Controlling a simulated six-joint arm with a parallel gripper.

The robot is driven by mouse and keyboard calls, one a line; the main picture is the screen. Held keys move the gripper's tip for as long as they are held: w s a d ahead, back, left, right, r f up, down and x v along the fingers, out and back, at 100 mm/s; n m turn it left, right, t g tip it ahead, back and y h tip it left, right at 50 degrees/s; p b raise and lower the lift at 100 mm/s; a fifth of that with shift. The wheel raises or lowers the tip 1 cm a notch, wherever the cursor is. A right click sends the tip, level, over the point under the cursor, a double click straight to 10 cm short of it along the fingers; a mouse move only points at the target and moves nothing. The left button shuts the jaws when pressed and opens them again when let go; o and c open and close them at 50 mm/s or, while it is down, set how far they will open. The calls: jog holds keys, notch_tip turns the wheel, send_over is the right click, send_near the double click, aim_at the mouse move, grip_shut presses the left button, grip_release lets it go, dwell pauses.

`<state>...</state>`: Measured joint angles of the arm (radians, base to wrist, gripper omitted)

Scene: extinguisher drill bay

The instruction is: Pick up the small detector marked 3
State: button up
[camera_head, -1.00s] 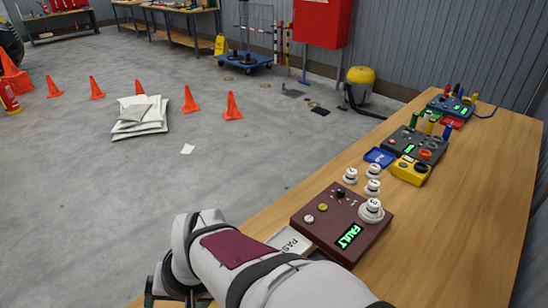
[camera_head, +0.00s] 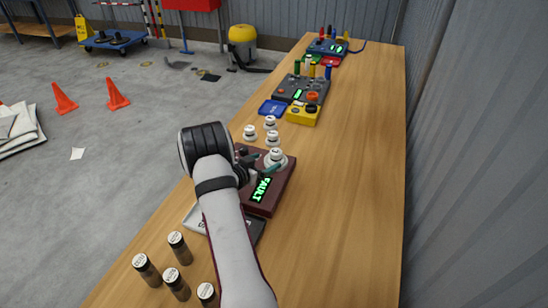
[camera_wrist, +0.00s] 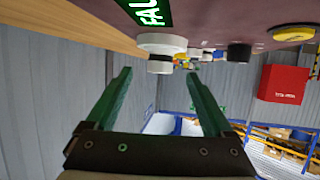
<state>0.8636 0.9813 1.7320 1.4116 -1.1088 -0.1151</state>
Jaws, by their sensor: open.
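Three small white detectors stand on the wood bench in the head view: a left one (camera_head: 250,133), a far one (camera_head: 270,122) and a near one (camera_head: 272,138). Their marks are too small to read. A larger white detector (camera_head: 276,159) sits on the maroon panel (camera_head: 283,190) with the green FAULT display. My gripper (camera_head: 266,170) is low over this panel, beside that detector and partly hidden by my wrist. In the wrist view, which is upside down, my open gripper (camera_wrist: 158,77) has its green fingers either side of a white detector (camera_wrist: 162,43), with nothing held.
Several brown cylinders with pale tops (camera_head: 177,285) stand on the near bench. A blue tray (camera_head: 272,109), a yellow box (camera_head: 303,115) and a grey panel (camera_head: 300,90) lie beyond the detectors. The bench's right side is clear. A corrugated wall (camera_head: 470,130) runs along the right.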

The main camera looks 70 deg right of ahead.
aim_at(272, 157)
jog(key=x, duration=0.5)
jog(key=shift+d+f, duration=0.1)
jog(key=shift+d, duration=0.2)
jog(key=c, duration=1.3)
grip_shut()
